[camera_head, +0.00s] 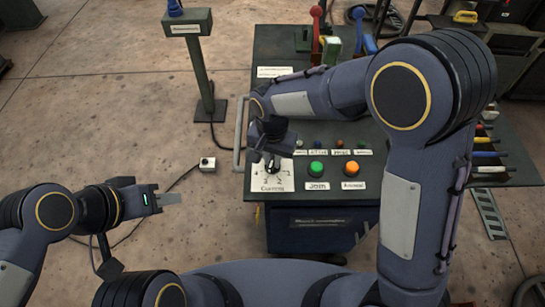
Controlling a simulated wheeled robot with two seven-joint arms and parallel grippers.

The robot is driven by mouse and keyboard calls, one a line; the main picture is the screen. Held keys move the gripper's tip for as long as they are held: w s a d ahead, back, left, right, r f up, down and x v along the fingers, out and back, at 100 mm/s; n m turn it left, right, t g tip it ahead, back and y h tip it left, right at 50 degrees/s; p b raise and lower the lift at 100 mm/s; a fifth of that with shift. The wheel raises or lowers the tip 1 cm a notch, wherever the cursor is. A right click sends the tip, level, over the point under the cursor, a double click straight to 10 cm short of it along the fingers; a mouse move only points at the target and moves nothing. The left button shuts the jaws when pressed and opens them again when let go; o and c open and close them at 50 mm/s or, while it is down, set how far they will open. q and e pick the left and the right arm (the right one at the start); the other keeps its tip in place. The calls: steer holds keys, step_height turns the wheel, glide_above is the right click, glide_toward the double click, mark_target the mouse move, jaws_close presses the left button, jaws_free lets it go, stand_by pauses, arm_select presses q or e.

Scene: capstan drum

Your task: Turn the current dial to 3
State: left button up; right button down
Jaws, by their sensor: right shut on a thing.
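The current dial (271,168) is a dark knob on a white plate labelled "Current" (272,189), at the left front of the dark cart top. Marks are printed around the knob. My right gripper (271,156) points down over the dial and is shut on it, hiding much of the knob. I cannot read for certain which number the dial points to. My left gripper (167,199) is held over the floor left of the cart, apart from everything. Its fingers overlap in this view, so their gap does not show.
A green button (316,169) and an orange button (352,169) sit right of the dial, with several small labelled controls behind. A metal handle (238,140) runs along the cart's left edge.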

mark_target(273, 160)
steer(key=shift+w+m, duration=0.1)
steer(key=shift+m, duration=0.3)
steer(key=c, duration=1.4)
jaws_free()
step_height(273, 160, up, 8)
steer(key=shift+f, duration=0.1)
